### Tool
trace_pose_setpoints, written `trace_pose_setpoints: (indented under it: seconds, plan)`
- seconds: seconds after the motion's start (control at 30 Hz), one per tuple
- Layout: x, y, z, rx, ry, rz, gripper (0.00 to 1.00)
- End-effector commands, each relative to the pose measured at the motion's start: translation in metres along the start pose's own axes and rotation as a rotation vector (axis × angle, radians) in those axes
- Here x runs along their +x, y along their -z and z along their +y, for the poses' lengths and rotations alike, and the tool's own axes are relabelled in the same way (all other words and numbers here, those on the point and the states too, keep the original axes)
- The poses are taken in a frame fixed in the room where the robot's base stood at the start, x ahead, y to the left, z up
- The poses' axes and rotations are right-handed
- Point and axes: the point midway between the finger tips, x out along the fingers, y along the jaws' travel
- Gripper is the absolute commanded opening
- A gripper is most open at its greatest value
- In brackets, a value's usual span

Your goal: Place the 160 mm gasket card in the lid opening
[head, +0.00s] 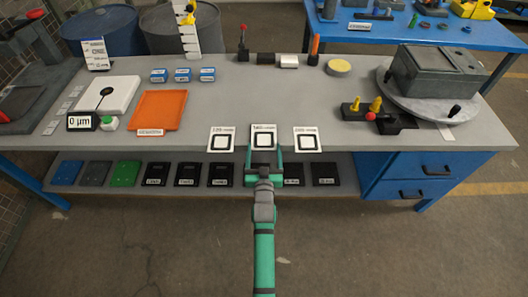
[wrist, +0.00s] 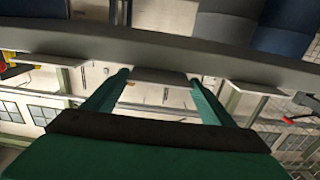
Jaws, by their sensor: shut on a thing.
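The gasket card (head: 263,130) labelled 160 is the middle of three white cards with black square rings at the bench's front edge. My gripper (head: 263,165) has come to it from the front and is shut on it. In the wrist view, the gripper's two green fingers (wrist: 160,82) stand at either side of the card (wrist: 158,76), which juts out from the bench edge. A grey lidded housing (head: 440,70) stands on a round turntable at the right; no lid opening can be made out from here.
The other cards lie left (head: 221,139) and right (head: 307,139) of the held one, with small gaps. An orange tray (head: 160,110) and a gauge display (head: 82,121) are at left. The bench middle is clear.

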Motion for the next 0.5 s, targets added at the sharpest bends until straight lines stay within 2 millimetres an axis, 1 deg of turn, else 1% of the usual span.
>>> trace_pose_setpoints:
  seconds: [0.1,0.47,0.5]
  plan:
    - [0.0002,-0.0062,0.0008,0.0,-0.001,0.002,0.56]
    - [-0.0001,-0.0099,0.0012,0.0,-0.002,0.001,0.56]
    - [0.0,-0.0101,0.0012,0.0,-0.002,0.001,0.82]
